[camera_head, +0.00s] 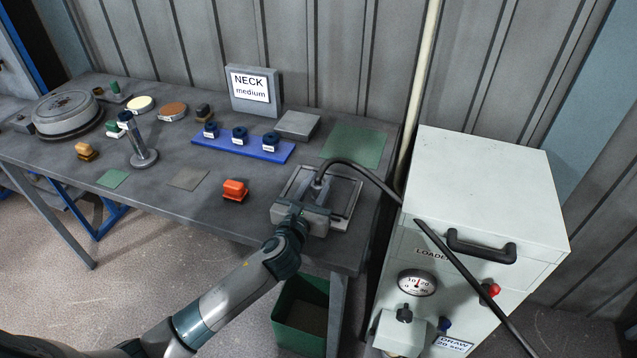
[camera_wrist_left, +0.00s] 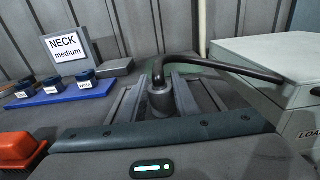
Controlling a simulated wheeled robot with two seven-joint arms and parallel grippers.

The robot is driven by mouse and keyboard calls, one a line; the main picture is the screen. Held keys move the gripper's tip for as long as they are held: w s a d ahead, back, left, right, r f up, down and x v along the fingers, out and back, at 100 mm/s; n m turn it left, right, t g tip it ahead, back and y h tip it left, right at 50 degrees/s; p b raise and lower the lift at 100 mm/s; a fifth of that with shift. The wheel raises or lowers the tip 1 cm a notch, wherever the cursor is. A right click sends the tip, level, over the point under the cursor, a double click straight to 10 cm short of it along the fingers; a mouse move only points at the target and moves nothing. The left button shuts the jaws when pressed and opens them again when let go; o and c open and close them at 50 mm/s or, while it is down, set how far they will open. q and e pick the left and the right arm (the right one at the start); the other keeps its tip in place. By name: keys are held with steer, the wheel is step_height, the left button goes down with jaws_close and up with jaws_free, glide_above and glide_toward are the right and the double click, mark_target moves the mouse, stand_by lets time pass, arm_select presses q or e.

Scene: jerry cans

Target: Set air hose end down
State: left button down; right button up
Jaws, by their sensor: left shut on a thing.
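My left gripper (camera_head: 318,188) is shut on the air hose end (camera_wrist_left: 161,101), a short grey cylinder held upright between its fingers. The hose end (camera_head: 318,180) is over the right front part of the grey workbench (camera_head: 215,215). A black hose (camera_head: 365,170) bends from its top and runs right toward the white loader cabinet (camera_head: 490,185); the hose also arcs right in the left wrist view (camera_wrist_left: 225,67). The gripper hides what is directly under the hose end, so I cannot tell whether it touches the bench. My right gripper is not in view.
A green mat (camera_head: 355,147) lies bare behind the gripper. A blue rack (camera_head: 240,149) with dark caps, a grey block (camera_head: 298,125) and an orange piece (camera_head: 235,190) are to its left. A green bin (camera_head: 300,318) stands below.

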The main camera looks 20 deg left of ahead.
arm_select(q)
steer(key=shift+f, duration=0.25)
steer(key=shift+f, duration=0.15)
steer(key=shift+s+f, duration=0.15)
steer(key=shift+f, duration=0.2)
steer(key=c, duration=1.4)
jaws_free()
steer(key=shift+f, duration=0.15)
steer(key=shift+r, duration=0.2)
steer(key=shift+r, duration=0.65)
steer(key=s, duration=0.3)
steer(key=s+b, duration=0.1)
steer(key=s, duration=0.3)
steer(key=s+b, duration=0.1)
steer(key=s, duration=0.3)
steer(key=shift+a+r, duration=0.2)
steer(key=shift+r, duration=0.1)
steer(key=shift+s+r, duration=0.1)
steer(key=shift+s, duration=0.25)
